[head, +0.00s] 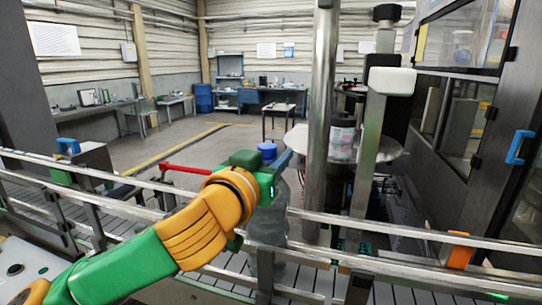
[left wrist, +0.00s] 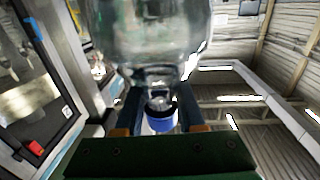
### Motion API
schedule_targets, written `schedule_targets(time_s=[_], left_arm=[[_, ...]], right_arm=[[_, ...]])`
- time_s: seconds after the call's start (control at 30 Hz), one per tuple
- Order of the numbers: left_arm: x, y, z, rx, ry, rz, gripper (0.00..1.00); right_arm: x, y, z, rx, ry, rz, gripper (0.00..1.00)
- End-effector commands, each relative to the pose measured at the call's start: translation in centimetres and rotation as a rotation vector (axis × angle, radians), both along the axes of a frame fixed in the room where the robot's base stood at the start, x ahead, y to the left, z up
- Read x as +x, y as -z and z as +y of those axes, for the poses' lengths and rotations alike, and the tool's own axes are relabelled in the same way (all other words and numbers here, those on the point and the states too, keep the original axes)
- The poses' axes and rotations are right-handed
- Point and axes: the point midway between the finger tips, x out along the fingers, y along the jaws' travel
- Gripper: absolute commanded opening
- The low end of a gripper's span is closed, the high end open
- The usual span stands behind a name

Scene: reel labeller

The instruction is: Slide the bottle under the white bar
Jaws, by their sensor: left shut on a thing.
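My left gripper (head: 281,165) is shut on the neck of a clear bottle, just under its blue cap (head: 268,150). The see-through bottle body (head: 268,222) hangs below the gripper, over the conveyor and near its rail, partly hidden by my arm. In the left wrist view the two fingers (left wrist: 160,106) flank the neck, with the clear body (left wrist: 150,35) and the blue cap (left wrist: 162,123) showing. A white bar (head: 392,81) sits high on a grey post to the right, apart from the bottle. My right gripper is not in view.
A thick metal column (head: 321,110) stands between the held bottle and the white bar. Conveyor rails (head: 400,231) cross the front; a machine cabinet (head: 470,130) fills the right.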

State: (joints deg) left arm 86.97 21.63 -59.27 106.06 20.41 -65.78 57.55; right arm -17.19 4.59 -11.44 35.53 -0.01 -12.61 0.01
Motion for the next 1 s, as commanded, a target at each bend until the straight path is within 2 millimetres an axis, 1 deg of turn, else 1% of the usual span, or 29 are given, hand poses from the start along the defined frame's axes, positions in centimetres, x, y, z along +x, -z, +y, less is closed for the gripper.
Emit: schedule_targets(time_s=[0.1, 1.0], left_arm=[[-0.4, 0.0, -1.1, -0.002, 0.005, 0.0, 0.0], [-2.8, 0.0, -8.4, -0.003, 0.006, 0.005, 0.0]], right_arm=[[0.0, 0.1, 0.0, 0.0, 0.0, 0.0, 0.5], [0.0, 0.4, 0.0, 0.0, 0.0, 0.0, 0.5]])
